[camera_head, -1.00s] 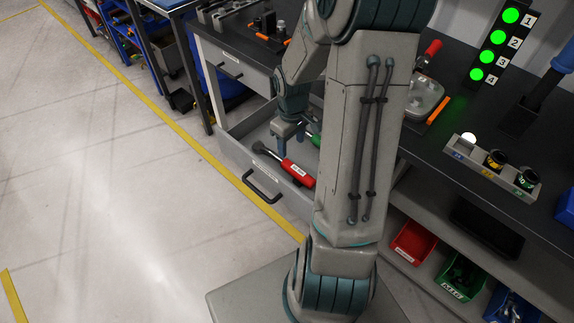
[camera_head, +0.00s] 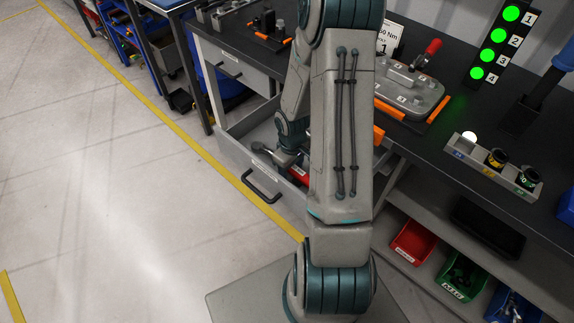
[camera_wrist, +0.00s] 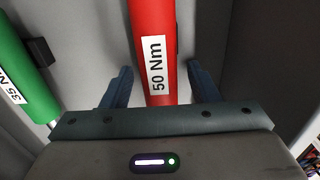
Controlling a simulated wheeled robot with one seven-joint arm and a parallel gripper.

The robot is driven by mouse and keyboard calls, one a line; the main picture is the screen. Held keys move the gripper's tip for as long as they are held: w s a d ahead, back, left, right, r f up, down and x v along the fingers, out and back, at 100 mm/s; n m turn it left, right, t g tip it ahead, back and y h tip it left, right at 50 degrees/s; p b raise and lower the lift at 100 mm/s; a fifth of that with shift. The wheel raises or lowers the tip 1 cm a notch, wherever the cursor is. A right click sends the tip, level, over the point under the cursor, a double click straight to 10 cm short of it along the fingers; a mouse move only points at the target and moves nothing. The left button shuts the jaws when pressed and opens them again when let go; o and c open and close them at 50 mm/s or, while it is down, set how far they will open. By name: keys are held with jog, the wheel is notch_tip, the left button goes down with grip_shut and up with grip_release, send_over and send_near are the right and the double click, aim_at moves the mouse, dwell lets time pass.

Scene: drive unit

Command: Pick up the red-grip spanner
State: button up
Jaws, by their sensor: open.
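The red-grip spanner (camera_wrist: 155,35) lies in the open drawer (camera_head: 232,152). In the wrist view its red grip, with a white "50 Nm" label, runs up the middle between the two blue fingers. My gripper (camera_wrist: 161,88) is open, with one finger on each side of the grip and a visible gap on both sides. In the head view only a small red part of the spanner (camera_head: 299,175) shows; my arm hides the rest. I cannot tell how far the fingers reach down beside the grip.
A green-grip tool (camera_wrist: 22,62) labelled "35 N…" lies to the left in the same drawer. The drawer walls stand close around my gripper. The bench top (camera_head: 440,135) holds a grey fixture (camera_head: 412,90) and a small rack (camera_head: 490,165). Bins sit on the shelf below.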

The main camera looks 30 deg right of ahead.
grip_shut()
jog(key=shift+r, duration=0.15)
